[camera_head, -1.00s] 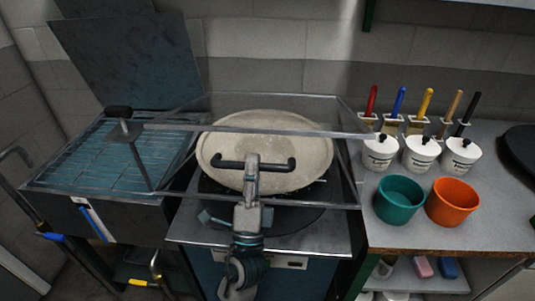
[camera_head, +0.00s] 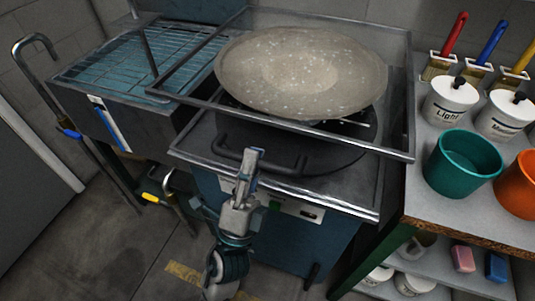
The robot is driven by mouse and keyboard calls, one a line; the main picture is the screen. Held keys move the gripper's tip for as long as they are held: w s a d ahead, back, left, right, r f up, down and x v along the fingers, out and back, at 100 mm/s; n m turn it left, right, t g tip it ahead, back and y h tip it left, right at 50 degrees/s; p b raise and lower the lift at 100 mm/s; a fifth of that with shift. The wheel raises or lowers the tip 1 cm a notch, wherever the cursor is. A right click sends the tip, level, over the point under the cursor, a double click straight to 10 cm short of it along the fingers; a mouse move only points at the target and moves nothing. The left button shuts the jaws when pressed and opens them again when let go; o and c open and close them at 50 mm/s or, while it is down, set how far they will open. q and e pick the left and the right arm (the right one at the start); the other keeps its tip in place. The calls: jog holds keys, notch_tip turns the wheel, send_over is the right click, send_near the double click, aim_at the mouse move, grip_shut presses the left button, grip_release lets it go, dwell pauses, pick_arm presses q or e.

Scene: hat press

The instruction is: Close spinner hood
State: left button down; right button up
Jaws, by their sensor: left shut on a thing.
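The spinner hood (camera_head: 375,148) is a clear box with a grey metal frame, above the blue spinner cabinet (camera_head: 320,240). A large pale speckled disc (camera_head: 300,72) shows through it. A black bar handle (camera_head: 290,168) shows below the hood's front frame edge. My left gripper (camera_head: 248,165) reaches up from the bottom of the view and is shut on the handle, left of its middle. The fingers hide part of the bar. I cannot tell whether the hood frame touches the cabinet top. My right gripper is not in view.
A rack with a wire grid (camera_head: 130,62) stands to the left, close to the hood. On the right, a grey counter (camera_head: 425,205) holds a teal bucket (camera_head: 462,165), an orange bucket (camera_head: 518,185), white pots (camera_head: 450,102) and brushes. The floor at lower left is open.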

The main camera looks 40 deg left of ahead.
pick_arm(q)
jog(key=shift+w+a+f, duration=0.1)
jog(key=shift+a+f, duration=0.1)
jog(key=shift+f, duration=0.25)
jog(key=shift+g, duration=0.3)
jog(key=c, duration=1.1)
grip_release()
jog(key=shift+f, duration=0.1)
jog(key=shift+a, duration=0.1)
